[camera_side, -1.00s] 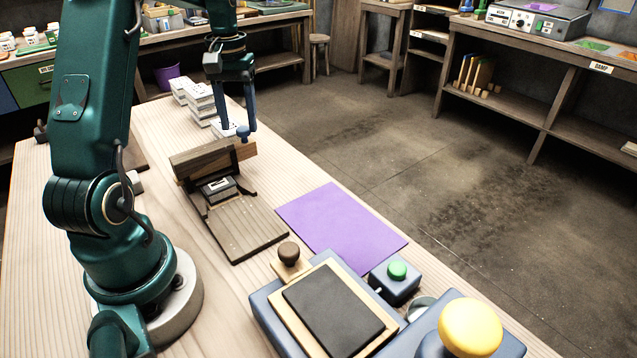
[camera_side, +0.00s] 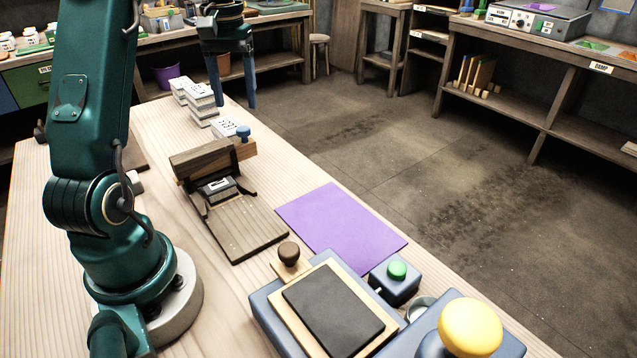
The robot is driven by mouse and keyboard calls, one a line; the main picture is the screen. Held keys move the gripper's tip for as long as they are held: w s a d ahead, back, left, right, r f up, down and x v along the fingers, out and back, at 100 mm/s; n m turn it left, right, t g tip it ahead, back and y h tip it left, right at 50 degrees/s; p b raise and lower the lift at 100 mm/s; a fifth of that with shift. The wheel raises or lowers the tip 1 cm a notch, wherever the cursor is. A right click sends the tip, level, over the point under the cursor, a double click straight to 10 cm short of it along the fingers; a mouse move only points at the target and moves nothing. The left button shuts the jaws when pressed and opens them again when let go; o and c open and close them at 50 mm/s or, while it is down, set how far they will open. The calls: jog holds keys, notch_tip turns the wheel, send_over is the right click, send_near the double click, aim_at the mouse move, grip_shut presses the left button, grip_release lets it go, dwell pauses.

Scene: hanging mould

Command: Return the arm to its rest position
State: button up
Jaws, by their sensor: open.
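My gripper (camera_side: 237,102) hangs over the far part of the workbench, fingers pointing down, open with nothing between them. Its fingertips are apart, above and behind the blue knob (camera_side: 243,132). My teal arm rises from its round base at the left and leaves the top of the picture. The wooden hinged mould (camera_side: 205,160) stands on a dark wooden board (camera_side: 246,232) in the middle of the bench, with a small grey block (camera_side: 219,186) in it. The blue knob sits at the mould's far right side.
Stacked white blocks (camera_side: 201,101) stand on the bench close to my gripper. A purple sheet (camera_side: 340,228) lies at the bench's right edge. In front are a dark pad (camera_side: 334,308), a green button (camera_side: 397,270) and a large yellow knob (camera_side: 470,326). Open floor lies to the right.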

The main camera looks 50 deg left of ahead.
jog(key=shift+w+d, duration=0.1)
jog(key=shift+d, duration=0.05)
jog(key=s+d+r+m+t+y, duration=0.1)
jog(key=d+r+m, duration=0.1)
jog(key=d+r, duration=0.35)
jog(key=s+d+r+m+t, duration=0.1)
jog(key=d+r+m+t, duration=0.15)
jog(key=d, duration=0.65)
jog(key=s+d+f+m+t+h, duration=0.1)
jog(key=s+d+f+m, duration=0.3)
jog(key=s+d+f, duration=0.4)
jog(key=shift+s+d+t, duration=0.2)
jog(key=shift+d+t, duration=0.25)
jog(key=shift+t, duration=0.1)
jog(key=shift+m, duration=0.25)
